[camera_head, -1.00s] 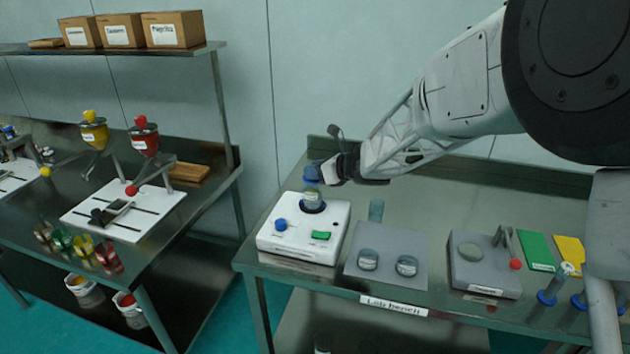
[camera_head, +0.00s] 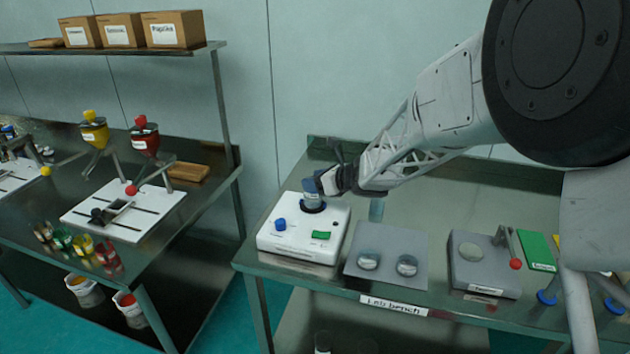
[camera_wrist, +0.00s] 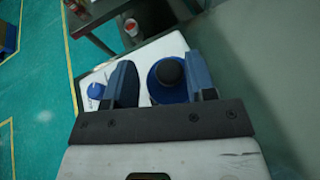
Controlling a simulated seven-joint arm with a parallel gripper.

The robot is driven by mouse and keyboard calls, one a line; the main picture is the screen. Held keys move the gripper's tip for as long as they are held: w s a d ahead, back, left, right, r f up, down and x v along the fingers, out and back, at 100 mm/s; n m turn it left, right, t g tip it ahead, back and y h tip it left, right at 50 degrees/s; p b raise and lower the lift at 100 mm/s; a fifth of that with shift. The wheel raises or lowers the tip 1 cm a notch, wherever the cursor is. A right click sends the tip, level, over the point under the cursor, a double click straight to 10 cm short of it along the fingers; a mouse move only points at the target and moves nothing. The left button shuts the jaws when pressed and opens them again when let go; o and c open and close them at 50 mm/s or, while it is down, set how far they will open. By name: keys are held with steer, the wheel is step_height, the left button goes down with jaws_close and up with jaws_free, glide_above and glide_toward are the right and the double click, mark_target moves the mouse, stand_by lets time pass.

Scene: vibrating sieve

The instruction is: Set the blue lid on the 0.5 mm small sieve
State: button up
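In the head view my gripper (camera_head: 314,186) is at the small sieve (camera_head: 313,198), which stands upright on the white shaker (camera_head: 295,247). The wrist view looks down on a dark round top, which I take for the lid (camera_wrist: 170,71), with a blue disc around and below it. It lies between the two blue-grey fingers of my gripper (camera_wrist: 160,82). The fingers stand apart, with a visible gap at the left finger; contact at the right one is unclear. The fingers hide most of the lid in the head view, so its seating on the sieve is unclear.
The shaker has a blue knob (camera_head: 279,225) and a green button (camera_head: 321,235). A grey pad (camera_head: 386,240) with two round dishes lies right of it, then a grey device (camera_head: 485,270) with a red-tipped lever. A grey cylinder (camera_head: 376,211) stands close behind the pad.

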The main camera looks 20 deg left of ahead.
steer(key=shift+d+r, duration=0.1)
stand_by(0.3)
steer(key=v, duration=1.2)
stand_by(0.7)
